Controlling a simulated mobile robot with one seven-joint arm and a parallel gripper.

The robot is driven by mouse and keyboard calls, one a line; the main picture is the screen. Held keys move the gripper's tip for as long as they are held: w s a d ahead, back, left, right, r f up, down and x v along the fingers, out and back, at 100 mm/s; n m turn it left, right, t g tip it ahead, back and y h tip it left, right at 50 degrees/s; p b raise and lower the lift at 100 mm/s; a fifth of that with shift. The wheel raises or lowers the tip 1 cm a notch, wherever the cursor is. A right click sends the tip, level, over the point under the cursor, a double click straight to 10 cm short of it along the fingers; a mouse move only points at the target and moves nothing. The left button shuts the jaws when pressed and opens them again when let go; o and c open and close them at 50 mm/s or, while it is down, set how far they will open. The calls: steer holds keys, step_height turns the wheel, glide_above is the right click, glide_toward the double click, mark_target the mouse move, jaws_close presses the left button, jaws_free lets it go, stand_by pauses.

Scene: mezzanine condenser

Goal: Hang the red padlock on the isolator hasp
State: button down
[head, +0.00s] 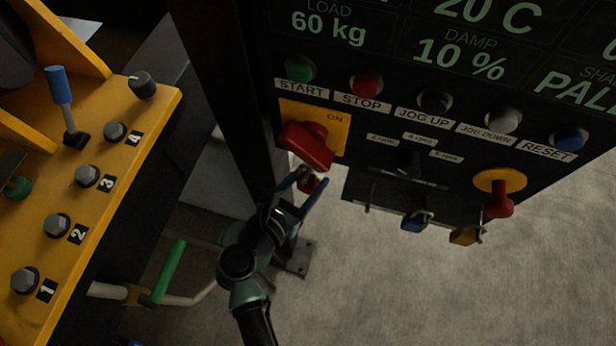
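The isolator is a yellow plate (338,124) marked ON with a red rotary handle (306,146), on the dark control panel. I cannot make out its hasp clearly. My gripper (307,184) is just below the handle, with its fingers pointing up toward the panel. The small red padlock (309,184) sits between the fingers, which look closed on it. Its shackle end is up, close under the red handle; I cannot tell whether it touches anything. The gripper partly hides the padlock.
A blue padlock (416,221) and a yellow padlock (465,236) hang on a rack below the panel. A red knob (498,200) on a yellow disc is at right. A yellow console (110,165) with a blue lever and a green-gripped handle (169,272) are at left.

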steer(key=shift+c, duration=0.8)
jaws_free()
